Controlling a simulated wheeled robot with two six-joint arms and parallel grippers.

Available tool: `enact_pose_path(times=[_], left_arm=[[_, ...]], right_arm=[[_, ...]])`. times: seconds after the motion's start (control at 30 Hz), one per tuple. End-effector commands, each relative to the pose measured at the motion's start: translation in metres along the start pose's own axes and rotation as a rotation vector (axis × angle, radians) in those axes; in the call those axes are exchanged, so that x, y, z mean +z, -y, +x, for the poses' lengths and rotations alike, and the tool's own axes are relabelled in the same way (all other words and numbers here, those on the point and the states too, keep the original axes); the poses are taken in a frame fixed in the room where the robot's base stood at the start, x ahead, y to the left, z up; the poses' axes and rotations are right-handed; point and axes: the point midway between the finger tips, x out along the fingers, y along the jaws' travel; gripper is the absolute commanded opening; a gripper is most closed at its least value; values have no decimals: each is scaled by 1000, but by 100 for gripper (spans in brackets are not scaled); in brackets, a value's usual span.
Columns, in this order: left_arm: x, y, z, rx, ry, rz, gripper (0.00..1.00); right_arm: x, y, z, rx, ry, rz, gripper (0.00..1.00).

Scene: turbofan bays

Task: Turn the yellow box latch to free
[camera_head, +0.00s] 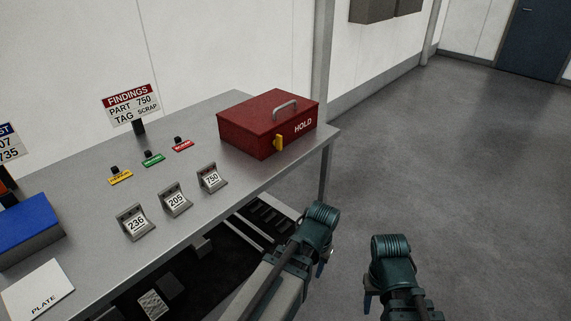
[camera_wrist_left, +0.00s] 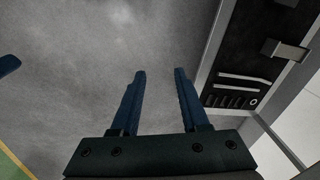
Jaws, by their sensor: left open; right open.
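The red box (camera_head: 250,130) marked HOLD stands at the far right end of the grey bench, lid shut, with a grey handle on top. Its yellow latch (camera_head: 279,143) is on the front face and looks upright. My left gripper (camera_wrist_left: 159,74) is open and empty in the left wrist view, over the floor. In the head view only a bit of its blue finger shows beside the bench's front edge. My right gripper (camera_head: 368,300) is at the bottom of the head view, mostly hidden by its wrist, over the floor. Both are well apart from the box.
On the bench (camera_head: 205,125) are several number stands (camera_head: 174,200), small coloured tags (camera_head: 152,159), a FINDINGS sign (camera_head: 131,104), a blue box (camera_head: 30,228) and a PLATE card (camera_head: 38,290). A grey post (camera_head: 324,60) rises behind the red box. Floor on the right is clear.

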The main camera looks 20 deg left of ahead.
Motion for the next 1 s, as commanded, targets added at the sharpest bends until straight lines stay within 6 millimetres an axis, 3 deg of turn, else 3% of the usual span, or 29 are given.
enact_pose_path(times=[0.03,0.2,0.27,0.37,0.57,0.7,0.9,1.0], left_arm=[[-7,9,25,-11,-6,-35,45],[-30,44,59,-94,-34,-171,45],[-46,61,70,-158,-52,-247,45],[-72,89,67,-294,-100,-377,45],[-128,126,36,-563,-267,-606,45],[-180,143,-4,-755,-486,-775,45],[-250,141,-76,-936,-910,-965,45],[-270,133,-103,-965,-1076,-1011,45]], right_arm=[[-1,2,24,0,0,0,50],[-3,5,58,0,0,0,50],[-4,6,69,0,0,0,50],[-4,7,73,0,0,0,50],[-4,7,73,0,0,0,50],[-4,7,72,0,0,0,50],[-4,7,72,0,0,0,50],[-4,7,72,0,0,0,50]])
